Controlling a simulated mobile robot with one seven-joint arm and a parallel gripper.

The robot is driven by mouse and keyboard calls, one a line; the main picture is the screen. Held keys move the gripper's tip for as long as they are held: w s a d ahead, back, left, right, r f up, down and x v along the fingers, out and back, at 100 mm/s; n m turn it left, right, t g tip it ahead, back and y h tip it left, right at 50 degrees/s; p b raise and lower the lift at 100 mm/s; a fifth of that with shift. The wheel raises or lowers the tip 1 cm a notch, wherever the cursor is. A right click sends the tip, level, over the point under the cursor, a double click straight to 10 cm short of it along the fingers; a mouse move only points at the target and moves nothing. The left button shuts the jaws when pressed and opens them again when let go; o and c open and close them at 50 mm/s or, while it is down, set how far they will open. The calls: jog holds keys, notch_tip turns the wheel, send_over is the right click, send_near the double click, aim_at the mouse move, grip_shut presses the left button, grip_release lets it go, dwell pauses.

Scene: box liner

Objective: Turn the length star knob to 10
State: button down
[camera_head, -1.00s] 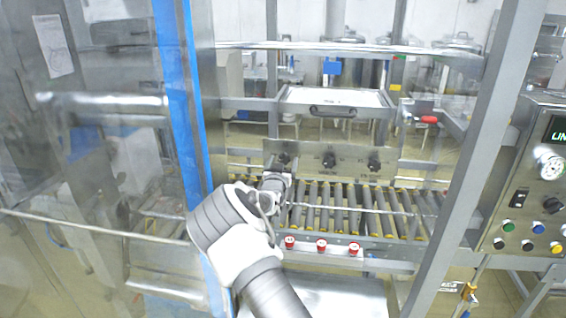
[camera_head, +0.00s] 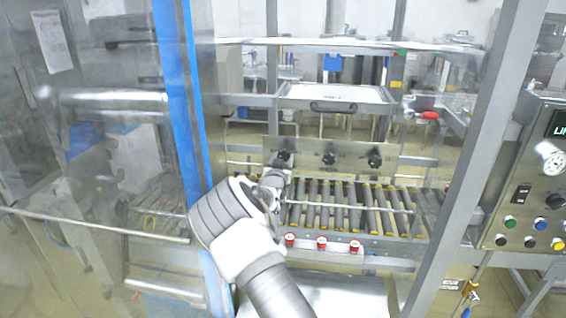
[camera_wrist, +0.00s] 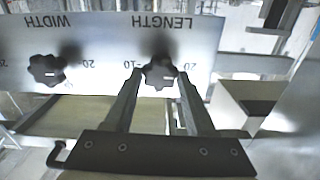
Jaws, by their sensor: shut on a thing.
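The length star knob (camera_wrist: 160,72) is dark and lobed, with a short pale mark on its face. It sits on a metal panel (camera_wrist: 105,42) under the word LENGTH, which appears upside down in the wrist view. The printed numbers 10 and 20 show on either side of it. My gripper (camera_wrist: 160,76) has one finger on each side of the knob and is shut on it. In the head view the knob (camera_head: 283,157) is the leftmost of three on the panel, with my gripper (camera_head: 279,168) at it, partly hidden by my wrist.
The width knob (camera_wrist: 46,70) is beside it in the wrist view. Below the panel are a roller conveyor (camera_head: 350,208) and three red buttons (camera_head: 322,243). A blue-edged clear door (camera_head: 181,90) stands left, and a steel post (camera_head: 470,140) and control box (camera_head: 530,190) stand right.

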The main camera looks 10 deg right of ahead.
jog(key=m+b, duration=0.2)
jog(key=b, duration=0.2)
jog(key=m+b, duration=0.3)
jog(key=b, duration=0.2)
jog(key=m+b, duration=0.2)
jog(key=b, duration=0.3)
jog(key=shift+d+f+m, duration=0.1)
jog(key=shift+f+m, duration=0.3)
jog(key=m+b, duration=0.4)
jog(key=b, duration=0.1)
jog(key=shift+r+m, duration=0.1)
jog(key=shift+m, duration=0.2)
jog(key=m+b, duration=0.7)
jog(key=m, duration=0.2)
jog(key=m+b, duration=0.3)
jog(key=m, duration=0.1)
jog(key=m+b, duration=0.3)
jog(key=m, duration=0.2)
jog(key=shift+m+b, duration=0.4)
jog(key=shift+r+m+b, duration=0.15)
jog(key=shift+m+b, duration=0.95)
jog(key=shift+m, duration=1)
